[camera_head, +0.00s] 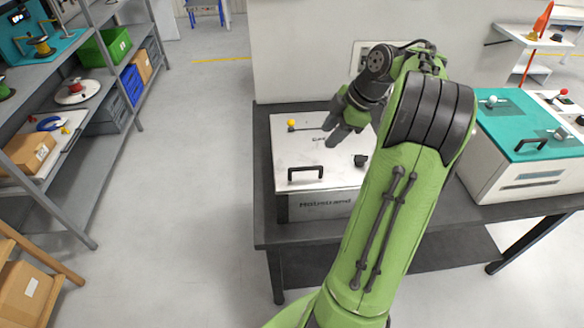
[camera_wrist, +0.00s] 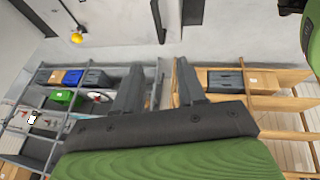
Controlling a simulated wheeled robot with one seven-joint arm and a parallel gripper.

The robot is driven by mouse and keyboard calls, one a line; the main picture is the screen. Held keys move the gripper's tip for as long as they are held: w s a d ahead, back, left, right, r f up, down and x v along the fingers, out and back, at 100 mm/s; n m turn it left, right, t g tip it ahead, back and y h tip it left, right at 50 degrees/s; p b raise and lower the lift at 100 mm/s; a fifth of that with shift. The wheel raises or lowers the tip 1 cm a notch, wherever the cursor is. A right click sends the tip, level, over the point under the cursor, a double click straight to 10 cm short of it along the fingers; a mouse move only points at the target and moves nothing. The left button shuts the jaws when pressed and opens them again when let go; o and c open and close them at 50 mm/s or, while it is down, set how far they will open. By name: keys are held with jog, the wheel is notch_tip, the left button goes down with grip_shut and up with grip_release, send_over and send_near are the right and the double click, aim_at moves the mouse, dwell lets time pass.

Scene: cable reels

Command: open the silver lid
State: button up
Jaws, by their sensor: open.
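The silver lid (camera_head: 340,178) is the flat top of a box on the dark table. It looks closed. A black bar handle (camera_head: 306,172) stands near its front edge, and a yellow-knobbed lever (camera_head: 291,124) is at its back left. A black knob (camera_head: 361,160) sits at its right, partly beside my arm. My gripper (camera_head: 331,130) is open and empty above the back middle of the lid, apart from the handle. Its spread fingers show in the wrist view (camera_wrist: 158,85) with nothing between them. My arm hides the lid's right side.
A white box with a teal lid (camera_head: 530,125) stands right on the same table (camera_head: 262,205). A pale wall or panel (camera_head: 310,60) rises behind. Grey shelves (camera_head: 95,140) with bins and reels stand left. The floor (camera_head: 190,190) between is clear.

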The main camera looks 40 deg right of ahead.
aim_at(302, 168)
jog(key=b+x, duration=0.3)
jog(key=x, duration=1.2)
jog(key=shift+s, duration=0.1)
jog(key=shift+r, duration=0.1)
grip_shut()
